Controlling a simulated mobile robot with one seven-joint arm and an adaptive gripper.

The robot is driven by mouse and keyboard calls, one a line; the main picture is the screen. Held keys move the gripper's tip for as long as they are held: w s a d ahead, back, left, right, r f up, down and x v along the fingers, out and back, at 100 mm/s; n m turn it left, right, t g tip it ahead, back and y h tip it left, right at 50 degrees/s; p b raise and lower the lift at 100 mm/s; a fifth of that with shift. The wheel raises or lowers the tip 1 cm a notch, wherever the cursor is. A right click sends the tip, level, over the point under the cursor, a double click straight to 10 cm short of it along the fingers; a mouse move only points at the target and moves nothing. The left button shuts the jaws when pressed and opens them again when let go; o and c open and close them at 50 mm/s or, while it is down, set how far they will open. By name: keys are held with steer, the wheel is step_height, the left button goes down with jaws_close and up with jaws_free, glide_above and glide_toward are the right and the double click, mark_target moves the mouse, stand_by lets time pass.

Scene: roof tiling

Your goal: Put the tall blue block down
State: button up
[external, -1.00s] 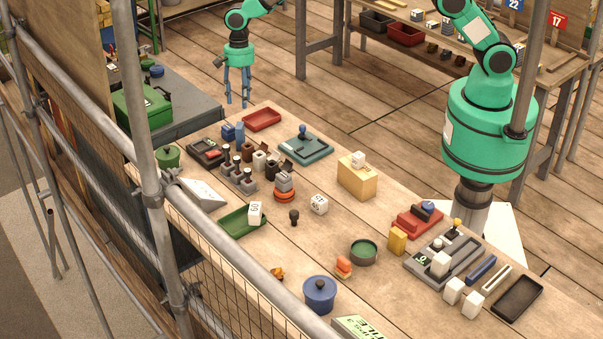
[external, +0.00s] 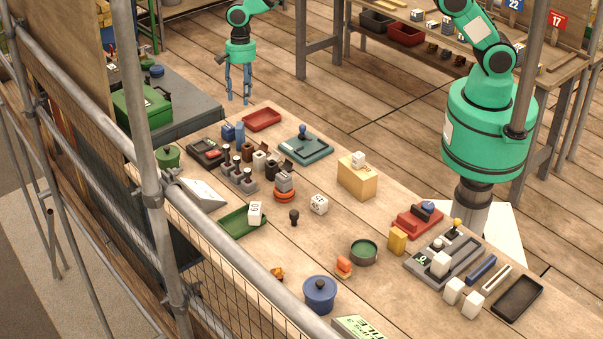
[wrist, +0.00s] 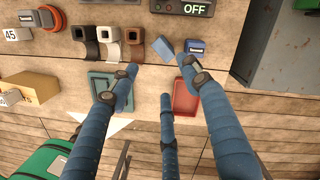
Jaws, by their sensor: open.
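The tall blue block (external: 240,132) stands upright on the table in the external view, close beside a shorter blue box (external: 228,132). In the wrist view the tall block (wrist: 168,52) shows just beyond my fingertips, left of the blue box (wrist: 196,47). My gripper (external: 238,100) hangs above the table's far end with its slim blue fingers pointing down. The fingers are spread and empty, with clear air between them and the block. In the wrist view my gripper (wrist: 163,88) shows its fingers wide apart.
A red tray (external: 262,119) lies right of the block, and a teal scale-like plate (external: 315,147) farther right. A dark device (external: 205,152) reading OFF in the wrist view and several small holders (external: 260,160) stand nearer. A green toolbox (external: 143,107) sits on the grey bench at left.

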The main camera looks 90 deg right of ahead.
steer(key=s+d+r+n+t, duration=0.1)
steer(key=s+d+r+n, duration=0.25)
steer(key=s+r, duration=0.95)
steer(key=s+d+r+n+t, duration=0.2)
steer(key=s+r+n, duration=0.3)
steer(key=s+r, duration=0.85)
steer(key=s+d+r+n+t+h, duration=0.1)
steer(key=s+n, duration=0.8)
steer(key=s, duration=2)
steer(key=d+r+t, duration=0.1)
steer(key=d+r, duration=0.1)
steer(key=d, duration=0.1)
steer(key=shift+s+d, duration=0.2)
steer(key=shift+s, duration=0.1)
steer(key=shift+f, duration=0.1)
step_height(320, 180, down, 2)
steer(key=shift+f+b, duration=0.1)
steer(key=shift+b, duration=1)
